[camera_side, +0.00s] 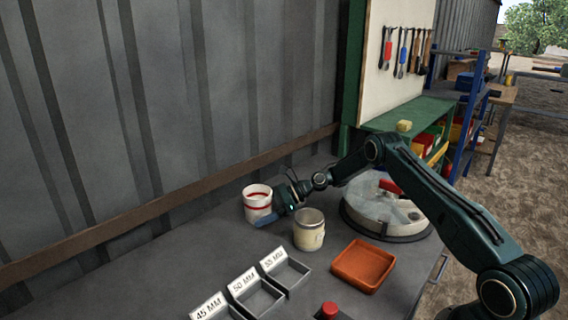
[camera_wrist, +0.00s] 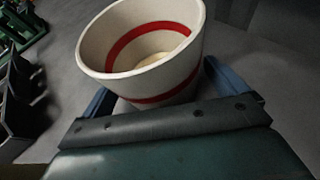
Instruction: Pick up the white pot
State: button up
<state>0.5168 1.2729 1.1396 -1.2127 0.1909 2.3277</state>
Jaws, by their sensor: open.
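The white pot (camera_side: 257,196) with red bands stands upright on the grey bench near the wall. In the wrist view the white pot (camera_wrist: 180,91) is close, and I see into its open, apparently empty inside. My gripper (camera_side: 266,214) is low beside the pot. Its blue fingers are open, one at each side of the pot's lower body. Their tips are hidden behind the pot in the wrist view, and I cannot tell whether they touch it.
A cream pot (camera_side: 309,237) stands close to the right of my gripper. An orange tray (camera_side: 364,267), a round lidded pan (camera_side: 375,222) and labelled size bins (camera_side: 262,299) are also on the bench. The corrugated wall (camera_side: 180,110) is behind the white pot. Bench left of it is clear.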

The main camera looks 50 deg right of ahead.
jog(key=c, duration=1.2)
jog(key=shift+r, duration=0.15)
notch_tip(320, 180, up, 20)
jog(key=shift+s+d, duration=0.1)
dwell(0.7)
